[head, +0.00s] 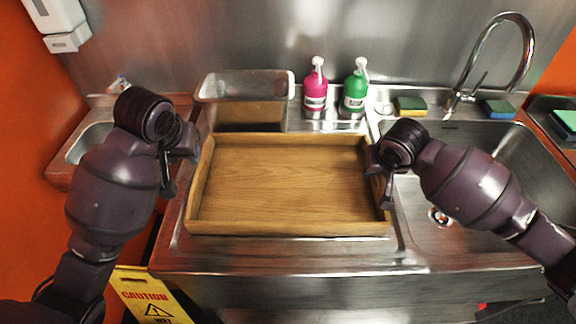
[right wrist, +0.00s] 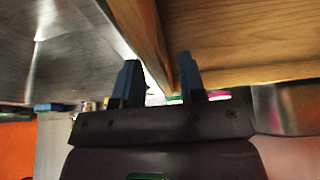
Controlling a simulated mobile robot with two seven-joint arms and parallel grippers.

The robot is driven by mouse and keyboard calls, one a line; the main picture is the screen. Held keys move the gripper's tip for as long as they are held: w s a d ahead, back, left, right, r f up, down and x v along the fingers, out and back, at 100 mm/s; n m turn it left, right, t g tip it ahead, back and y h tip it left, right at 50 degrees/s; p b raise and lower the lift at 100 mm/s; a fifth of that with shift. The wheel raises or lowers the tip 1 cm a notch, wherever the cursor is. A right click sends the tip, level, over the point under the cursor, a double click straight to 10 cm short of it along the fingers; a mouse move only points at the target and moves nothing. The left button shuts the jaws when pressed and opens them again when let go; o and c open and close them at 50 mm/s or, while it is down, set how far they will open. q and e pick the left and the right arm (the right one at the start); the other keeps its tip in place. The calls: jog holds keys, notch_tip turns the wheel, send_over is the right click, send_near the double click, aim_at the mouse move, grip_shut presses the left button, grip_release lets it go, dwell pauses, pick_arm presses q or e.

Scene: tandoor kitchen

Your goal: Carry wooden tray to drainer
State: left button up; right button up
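The rectangular wooden tray (head: 290,228) is empty and appears level over the ribbed steel drainer (head: 300,251), left of the sink basin. I cannot tell whether its underside touches the steel. My left gripper (head: 182,160) is at the tray's left wall; its fingers are mostly hidden by the wrist. My right gripper (head: 381,178) is at the right wall. In the right wrist view its two fingers (right wrist: 161,84) stand apart, with the tray's wall (right wrist: 150,45) running between them. A bright gap shows beside the left finger there.
A steel container (head: 243,88) stands behind the tray. A pink bottle (head: 315,92) and a green bottle (head: 355,95) stand on the back ledge, with sponges (head: 411,106) and a curved tap (head: 529,50) further right. A yellow caution sign (head: 145,295) is at lower left.

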jog(key=v, duration=0.9)
jog(key=shift+s+r, duration=0.15)
jog(key=shift+r, duration=0.05)
